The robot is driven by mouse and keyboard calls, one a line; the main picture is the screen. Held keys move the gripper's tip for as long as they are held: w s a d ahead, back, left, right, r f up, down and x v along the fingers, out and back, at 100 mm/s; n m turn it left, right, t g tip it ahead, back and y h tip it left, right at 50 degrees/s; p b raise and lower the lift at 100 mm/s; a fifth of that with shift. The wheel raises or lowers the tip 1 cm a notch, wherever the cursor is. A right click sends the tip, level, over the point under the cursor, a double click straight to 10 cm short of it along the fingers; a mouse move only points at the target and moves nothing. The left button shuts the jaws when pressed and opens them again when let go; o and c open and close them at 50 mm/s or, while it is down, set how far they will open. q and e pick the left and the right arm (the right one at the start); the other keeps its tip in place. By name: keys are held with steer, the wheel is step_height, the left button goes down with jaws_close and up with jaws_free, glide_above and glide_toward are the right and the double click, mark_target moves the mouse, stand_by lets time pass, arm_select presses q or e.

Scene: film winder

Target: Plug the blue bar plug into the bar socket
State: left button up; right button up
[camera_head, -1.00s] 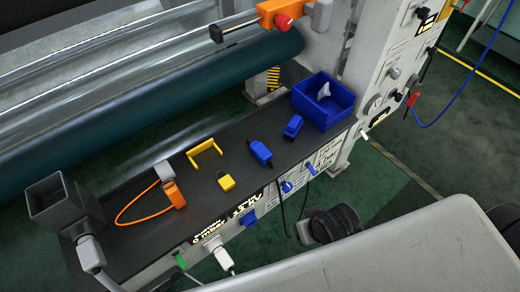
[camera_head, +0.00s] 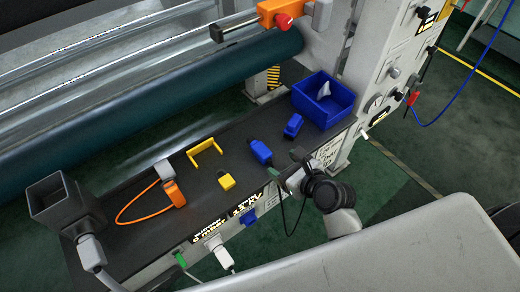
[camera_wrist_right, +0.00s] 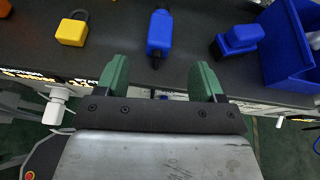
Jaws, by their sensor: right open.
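Two blue plug-like pieces lie on the dark shelf: a longer one (camera_head: 261,152) with a thin dark end, and a shorter block (camera_head: 294,126) nearer the bin. I cannot tell for sure which is the bar plug. In the right wrist view the longer piece (camera_wrist_right: 160,32) lies just beyond the fingertips, roughly centred between them, and the shorter block (camera_wrist_right: 237,40) lies to its right. My right gripper (camera_head: 286,165) is open and empty at the shelf's front edge; its green fingers (camera_wrist_right: 162,68) point at the longer piece. The bar socket cannot be made out; my gripper covers part of the front panel.
A blue bin (camera_head: 325,102) stands at the shelf's right end. A yellow padlock (camera_head: 226,181), a yellow handle (camera_head: 205,153) and an orange plug with a cable loop (camera_head: 174,193) lie to the left. A blue connector (camera_head: 248,217) and a white plug (camera_head: 214,243) sit on the front panel.

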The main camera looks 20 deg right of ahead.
mark_target(260, 148)
steer(key=shift+m, duration=0.6)
steer(key=x, duration=0.6)
steer(key=shift+w+d+r, duration=0.1)
steer(key=shift+d+r, duration=0.1)
steer(key=shift+r+p+x, duration=0.2)
steer(key=shift+p+x, duration=0.2)
steer(key=shift+x, duration=2.25)
steer(key=shift+a, duration=0.2)
steer(key=c, duration=1.1)
steer(key=shift+r, duration=0.2)
